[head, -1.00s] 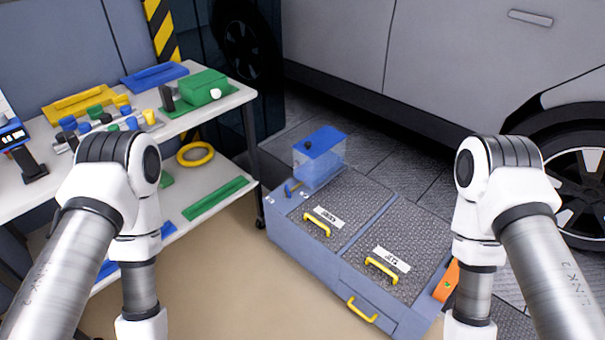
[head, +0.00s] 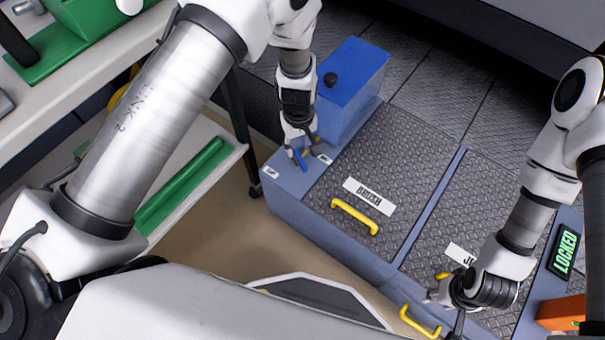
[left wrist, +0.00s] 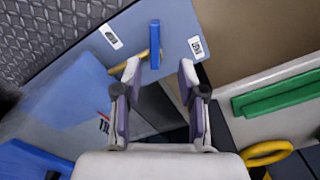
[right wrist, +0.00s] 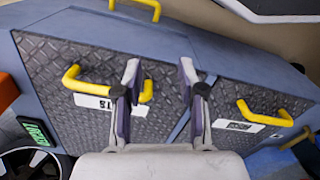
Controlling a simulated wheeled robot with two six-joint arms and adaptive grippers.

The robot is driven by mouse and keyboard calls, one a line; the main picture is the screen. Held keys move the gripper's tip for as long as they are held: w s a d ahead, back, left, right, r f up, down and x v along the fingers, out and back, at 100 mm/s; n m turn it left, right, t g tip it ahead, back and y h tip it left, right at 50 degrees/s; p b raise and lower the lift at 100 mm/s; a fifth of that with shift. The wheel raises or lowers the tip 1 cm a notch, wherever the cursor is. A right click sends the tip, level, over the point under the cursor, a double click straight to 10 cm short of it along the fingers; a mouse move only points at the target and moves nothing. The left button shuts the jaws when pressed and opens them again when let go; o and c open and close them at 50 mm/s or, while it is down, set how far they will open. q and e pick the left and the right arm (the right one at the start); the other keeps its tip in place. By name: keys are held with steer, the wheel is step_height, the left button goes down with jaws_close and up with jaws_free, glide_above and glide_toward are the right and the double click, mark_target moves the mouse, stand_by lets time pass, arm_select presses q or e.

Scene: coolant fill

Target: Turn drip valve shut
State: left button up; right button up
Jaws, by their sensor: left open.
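The drip valve's blue lever (head: 299,158) is at the left corner of the grey-blue cabinet, beside the blue tank. In the left wrist view the lever (left wrist: 155,44) stands upright in the picture, by a brass pipe (left wrist: 120,67) and between two small white labels. My left gripper (left wrist: 160,72) is open, its fingers either side of the lever's near end; I cannot tell whether they touch it. In the head view the left gripper (head: 299,148) hangs over the valve and partly hides it. My right gripper (right wrist: 158,68) is open over the cabinet lid, near a yellow handle (right wrist: 72,76).
The blue-lidded tank (head: 352,75) stands right behind the valve. Diamond-plate lids (head: 405,150) with yellow handles cover the cabinet. A green LOCKED display (head: 566,250) and an orange box (head: 562,312) are at right. A shelf with a green bar (head: 182,185) is at left.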

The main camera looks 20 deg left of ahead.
mark_target(302, 161)
arm_select(q)
steer(key=shift+w+d+f, duration=0.15)
steer(key=shift+w+d, duration=0.1)
steer(key=shift+d, duration=0.1)
step_height(302, 161, down, 7)
steer(key=shift+a+f+b, duration=0.1)
steer(key=shift+b, duration=0.95)
jaws_close()
arm_select(e)
step_height(302, 161, down, 3)
steer(key=shift+s+r, duration=0.1)
